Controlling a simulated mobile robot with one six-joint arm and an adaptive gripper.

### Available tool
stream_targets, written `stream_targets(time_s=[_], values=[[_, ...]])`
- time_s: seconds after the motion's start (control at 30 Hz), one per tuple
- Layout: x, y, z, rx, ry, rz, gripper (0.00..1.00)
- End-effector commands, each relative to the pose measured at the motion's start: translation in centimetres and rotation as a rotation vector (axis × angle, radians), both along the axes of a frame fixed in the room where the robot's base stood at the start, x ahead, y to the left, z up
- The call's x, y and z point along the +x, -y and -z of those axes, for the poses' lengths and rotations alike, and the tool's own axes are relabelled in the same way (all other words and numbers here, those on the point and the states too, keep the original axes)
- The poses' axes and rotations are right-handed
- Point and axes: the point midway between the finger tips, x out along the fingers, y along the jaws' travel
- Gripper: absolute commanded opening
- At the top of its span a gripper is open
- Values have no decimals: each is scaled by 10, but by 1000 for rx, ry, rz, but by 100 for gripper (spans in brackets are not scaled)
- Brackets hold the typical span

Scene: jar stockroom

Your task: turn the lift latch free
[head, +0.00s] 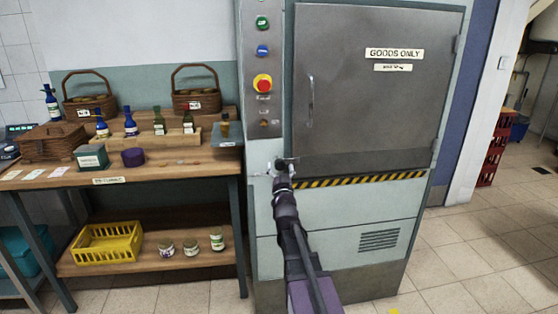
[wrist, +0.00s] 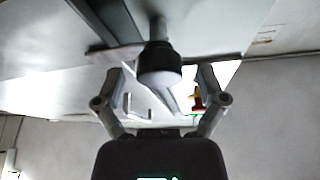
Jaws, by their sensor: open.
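The goods lift (head: 365,95) has a grey door marked GOODS ONLY. At its left is a control panel. My gripper (head: 283,168) is at the lower end of this panel, just left of the door's lower left corner. It hides most of what is there in the head view. In the wrist view a dark round knob with a pale end on a metal stem (wrist: 160,62), seemingly the latch, stands out from the lift front. My gripper in the wrist view (wrist: 160,88) is open, with one finger on each side of the knob. I cannot tell whether either finger touches it.
A red emergency button (head: 262,83) sits higher on the panel, and the door handle (head: 310,101) is to its right. A wooden workbench (head: 190,163) with bottles and baskets stands close at the left. Tiled floor (head: 490,240) is clear at the right.

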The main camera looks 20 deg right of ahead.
Motion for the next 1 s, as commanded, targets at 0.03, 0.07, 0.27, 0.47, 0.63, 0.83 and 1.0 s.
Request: stream_targets(time_s=[0.03,0.07,0.27,0.47,0.63,0.83,1.0], values=[[2,2,-3,-1,0,0,91],[2,2,-3,-1,0,0,91],[3,4,-4,-1,-1,2,91],[3,4,-4,-1,-1,2,91],[3,5,-4,-1,-1,3,49],[3,5,-4,-1,-1,3,0],[3,4,-4,-3,-1,2,0]])
